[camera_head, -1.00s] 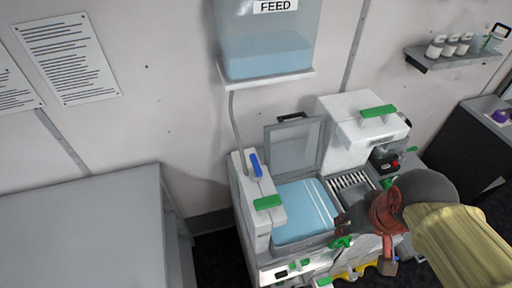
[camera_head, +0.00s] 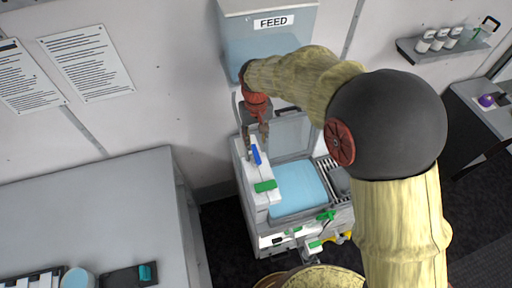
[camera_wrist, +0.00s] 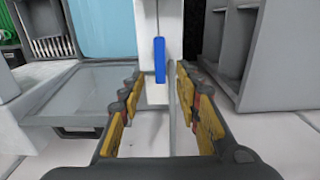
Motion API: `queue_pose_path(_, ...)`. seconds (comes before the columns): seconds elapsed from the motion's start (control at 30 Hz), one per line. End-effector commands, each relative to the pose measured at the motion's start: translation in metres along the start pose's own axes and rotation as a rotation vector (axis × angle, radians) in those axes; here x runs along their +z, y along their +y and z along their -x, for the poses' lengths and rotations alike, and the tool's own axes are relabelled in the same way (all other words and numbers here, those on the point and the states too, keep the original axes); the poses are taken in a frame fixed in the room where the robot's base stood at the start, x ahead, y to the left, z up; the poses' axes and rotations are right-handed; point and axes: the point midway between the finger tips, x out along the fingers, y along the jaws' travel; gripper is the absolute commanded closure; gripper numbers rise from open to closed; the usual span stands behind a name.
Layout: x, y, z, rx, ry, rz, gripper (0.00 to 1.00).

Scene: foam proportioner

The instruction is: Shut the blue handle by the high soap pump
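The blue handle (camera_head: 256,154) is a short upright bar on the white housing (camera_head: 262,202) at the left of the machine. In the wrist view the blue handle (camera_wrist: 160,60) stands upright, roughly centred ahead of the fingers. My gripper (camera_head: 257,145) is above and close to the handle in the head view. In the wrist view my gripper (camera_wrist: 163,90) is open, with one yellow-padded finger on each side of the handle's line. Contact with the handle cannot be told. No part is labelled as the high soap pump.
A raised clear lid (camera_head: 292,136) stands to the right, above a blue-filled basin (camera_head: 298,190). The FEED tank (camera_head: 235,40) hangs above. A grey table (camera_head: 95,215) stands at the left.

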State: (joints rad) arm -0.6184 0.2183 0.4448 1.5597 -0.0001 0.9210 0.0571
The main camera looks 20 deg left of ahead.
Motion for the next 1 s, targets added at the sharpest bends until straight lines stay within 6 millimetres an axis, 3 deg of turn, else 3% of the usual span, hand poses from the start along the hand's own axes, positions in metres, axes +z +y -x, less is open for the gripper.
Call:
queue_pose_path(0.17, 0.000, 0.000, -0.013, 0.000, -0.002, -0.012, 0.67)
queue_pose_path(0.6, -0.001, 0.001, -0.069, 0.000, 0.001, -0.011, 0.67)
queue_pose_path(1.0, -0.001, 0.001, -0.075, 0.000, 0.003, -0.011, 0.69)
